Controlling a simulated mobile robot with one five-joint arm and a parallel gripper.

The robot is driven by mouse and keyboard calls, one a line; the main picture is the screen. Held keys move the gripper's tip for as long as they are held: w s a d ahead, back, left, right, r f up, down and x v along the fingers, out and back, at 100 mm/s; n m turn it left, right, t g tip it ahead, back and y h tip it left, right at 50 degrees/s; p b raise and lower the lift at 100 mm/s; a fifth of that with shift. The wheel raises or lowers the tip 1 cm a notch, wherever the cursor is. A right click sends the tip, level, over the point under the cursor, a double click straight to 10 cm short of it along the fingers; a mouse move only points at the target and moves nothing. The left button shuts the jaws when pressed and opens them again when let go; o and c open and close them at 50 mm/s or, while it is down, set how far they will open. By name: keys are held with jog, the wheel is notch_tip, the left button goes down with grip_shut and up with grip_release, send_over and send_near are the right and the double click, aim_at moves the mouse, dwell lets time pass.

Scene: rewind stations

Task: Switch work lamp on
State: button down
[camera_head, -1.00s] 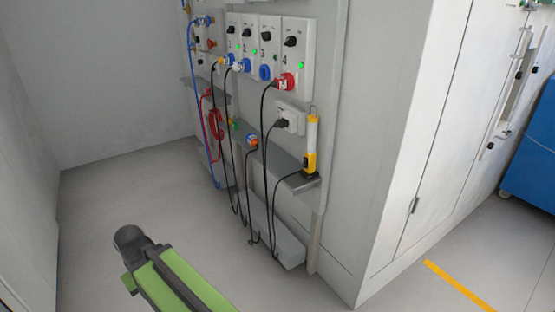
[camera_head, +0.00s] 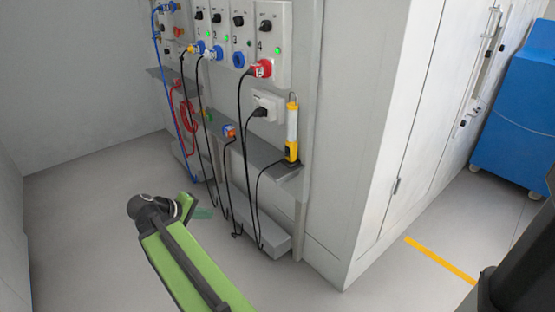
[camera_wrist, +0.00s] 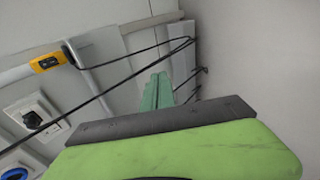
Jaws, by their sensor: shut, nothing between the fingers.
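The work lamp (camera_head: 291,130), a slim upright light with a white tube and yellow ends, stands on the grey shelf at the right end of the wall panel. Its yellow lower part (camera_wrist: 48,62) shows at upper left in the wrist view, with a dark patch on it. I cannot tell whether the lamp is lit. My gripper (camera_head: 204,213) is low in front of the panel, left of and below the lamp, apart from it. Its green fingers (camera_wrist: 158,90) are shut and empty in the wrist view.
Black cables (camera_head: 245,170) hang from the panel plugs, past the grey shelf (camera_head: 265,160). A red plug (camera_head: 260,68) and a white socket (camera_head: 268,105) sit above. A blue cabinet (camera_head: 520,120) stands far right. The floor at left is clear.

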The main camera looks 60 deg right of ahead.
aim_at(285, 155)
jog(key=s+d+r+m+g+h, duration=0.1)
jog(key=s+d+r+g+h, duration=0.2)
jog(key=d+r, duration=0.9)
jog(key=s+d+h, duration=0.2)
jog(key=s+h, duration=0.1)
jog(key=s, duration=0.1)
jog(key=shift+r+g, duration=0.3)
jog(key=shift+r, duration=0.05)
jog(key=b+x, duration=0.1)
jog(key=x, duration=1.3)
jog(key=shift+b, duration=0.4)
